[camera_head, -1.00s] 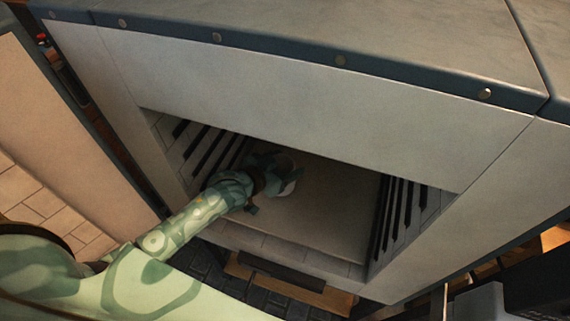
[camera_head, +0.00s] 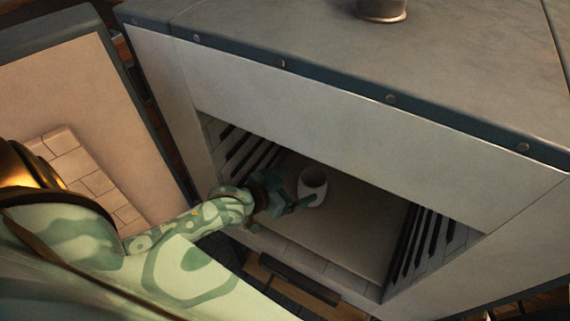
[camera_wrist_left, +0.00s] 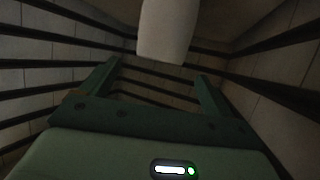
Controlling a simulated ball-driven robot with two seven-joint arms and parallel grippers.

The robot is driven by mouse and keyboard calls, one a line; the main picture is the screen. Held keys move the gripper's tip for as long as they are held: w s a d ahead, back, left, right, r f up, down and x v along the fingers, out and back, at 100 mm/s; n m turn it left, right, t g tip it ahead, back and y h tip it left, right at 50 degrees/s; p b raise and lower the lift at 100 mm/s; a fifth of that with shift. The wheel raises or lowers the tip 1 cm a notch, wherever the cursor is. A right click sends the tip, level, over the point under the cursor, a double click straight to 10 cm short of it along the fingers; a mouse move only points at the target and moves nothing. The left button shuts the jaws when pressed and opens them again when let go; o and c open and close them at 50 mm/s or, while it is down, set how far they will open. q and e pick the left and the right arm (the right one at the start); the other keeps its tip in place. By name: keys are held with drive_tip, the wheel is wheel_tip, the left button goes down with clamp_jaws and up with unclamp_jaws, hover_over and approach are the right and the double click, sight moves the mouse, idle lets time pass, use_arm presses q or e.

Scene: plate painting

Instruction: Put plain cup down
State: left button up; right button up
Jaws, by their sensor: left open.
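The plain cup (camera_head: 312,187) is white and stands upright on the floor of the kiln-like chamber (camera_head: 345,225), toward its left side. It also shows in the left wrist view as a pale shape (camera_wrist_left: 166,28) at the top, beyond the fingertips. My left gripper (camera_head: 290,203) reaches into the chamber from the left and is just left of the cup. Its fingers (camera_wrist_left: 158,75) are spread with nothing between them in the wrist view. My right gripper is not in view.
Slotted side walls (camera_head: 428,240) with dark bars flank the chamber. Its thick front frame (camera_head: 350,140) surrounds the opening, and the open door (camera_head: 75,90) stands at left. Chamber floor right of the cup is clear.

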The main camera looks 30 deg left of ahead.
use_arm(q)
drive_tip(key=v, duration=0.3)
drive_tip(key=shift+s, duration=0.1)
